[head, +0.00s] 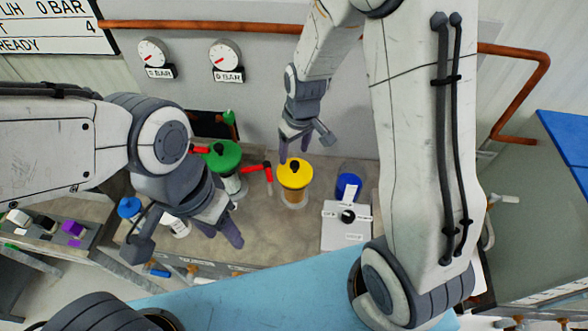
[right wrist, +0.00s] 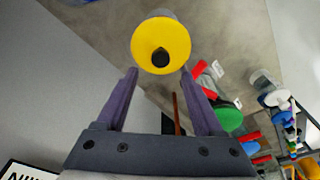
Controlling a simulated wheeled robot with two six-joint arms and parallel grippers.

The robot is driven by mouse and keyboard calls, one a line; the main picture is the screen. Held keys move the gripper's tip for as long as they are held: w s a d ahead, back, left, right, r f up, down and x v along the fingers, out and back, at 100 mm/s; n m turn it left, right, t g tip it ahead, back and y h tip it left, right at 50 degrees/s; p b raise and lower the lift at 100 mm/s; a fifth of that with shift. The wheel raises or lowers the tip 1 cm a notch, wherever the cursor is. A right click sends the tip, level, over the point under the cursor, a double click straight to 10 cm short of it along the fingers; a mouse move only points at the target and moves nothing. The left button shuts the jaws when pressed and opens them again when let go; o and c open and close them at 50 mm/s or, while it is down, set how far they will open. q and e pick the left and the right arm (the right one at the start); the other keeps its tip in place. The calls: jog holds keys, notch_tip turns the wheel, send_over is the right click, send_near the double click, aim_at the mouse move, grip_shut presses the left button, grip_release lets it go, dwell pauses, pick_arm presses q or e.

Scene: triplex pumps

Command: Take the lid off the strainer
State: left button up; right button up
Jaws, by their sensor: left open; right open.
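A yellow lid (head: 295,172) with a black knob sits on a pale upright cylinder (head: 294,198) on the bench. Another cylinder to its left has a green lid (head: 222,154), also with a black knob. No label shows which one is the strainer. My right gripper (head: 294,152) is open and empty, just behind and above the yellow lid. In the right wrist view the yellow lid (right wrist: 160,34) and its knob lie just beyond the open fingertips (right wrist: 159,72). My left gripper (head: 229,228) is open and empty, in front of the green-lidded cylinder.
A red-handled valve (head: 268,172) stands between the two cylinders. A white square block (head: 346,235) with a black knob and a blue round part (head: 348,183) stand to the right. Gauges (head: 226,58) hang on the wall behind. Bare bench (head: 265,228) shows in front of the yellow-lidded cylinder.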

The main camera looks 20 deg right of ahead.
aim_at(295, 163)
jog(key=f, duration=0.4)
jog(key=shift+s+f+p, duration=0.15)
jog(key=shift+s+p, duration=0.05)
jog(key=shift+p, duration=0.2)
jog(key=shift+w+f, duration=0.1)
jog(key=shift+f, duration=0.5)
grip_shut()
